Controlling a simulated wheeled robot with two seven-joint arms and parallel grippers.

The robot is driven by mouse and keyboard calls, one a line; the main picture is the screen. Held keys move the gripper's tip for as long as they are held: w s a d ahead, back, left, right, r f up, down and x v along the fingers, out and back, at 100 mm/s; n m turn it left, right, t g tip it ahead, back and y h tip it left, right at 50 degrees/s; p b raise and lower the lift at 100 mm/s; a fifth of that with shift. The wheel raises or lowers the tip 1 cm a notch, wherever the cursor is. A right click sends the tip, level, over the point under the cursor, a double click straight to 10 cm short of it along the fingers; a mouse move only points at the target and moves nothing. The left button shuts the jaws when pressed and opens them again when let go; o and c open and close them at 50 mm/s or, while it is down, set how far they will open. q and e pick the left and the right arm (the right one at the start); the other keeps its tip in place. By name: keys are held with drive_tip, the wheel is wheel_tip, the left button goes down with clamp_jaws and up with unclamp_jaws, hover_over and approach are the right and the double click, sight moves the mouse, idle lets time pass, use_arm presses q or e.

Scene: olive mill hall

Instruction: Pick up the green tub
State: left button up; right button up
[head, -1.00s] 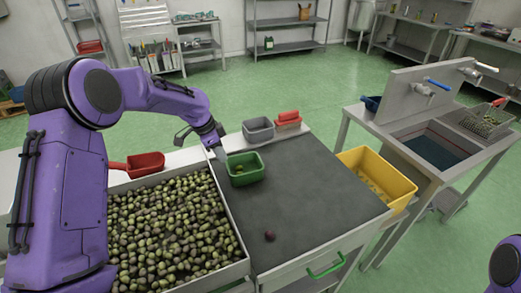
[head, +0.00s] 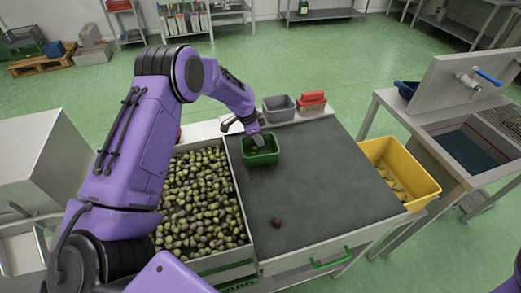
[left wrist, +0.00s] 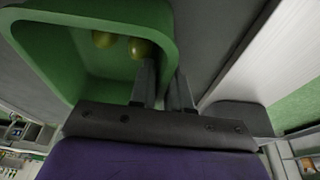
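The green tub (head: 262,158) stands at the back left of the dark work surface, open side up, with a few olives inside. It also shows large in the left wrist view (left wrist: 55,60), with two greenish olives (left wrist: 125,45) in it. My left gripper (head: 256,141) reaches down to the tub's rim at the back. In the left wrist view my gripper's fingers (left wrist: 163,88) lie close on both sides of one tub wall, one inside and one outside, and look shut on it. I cannot tell any lift. My right gripper is out of view.
A grey bin (head: 278,108) and red container (head: 311,101) stand behind the surface. A wide tray of olives (head: 247,236) is at the left, a yellow crate (head: 414,199) at the right. A dark olive (head: 277,223) lies on the otherwise clear work surface (head: 325,180).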

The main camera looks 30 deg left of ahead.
use_arm(q)
drive_tip(key=shift+f, duration=0.15)
clamp_jaws()
idle(1.5)
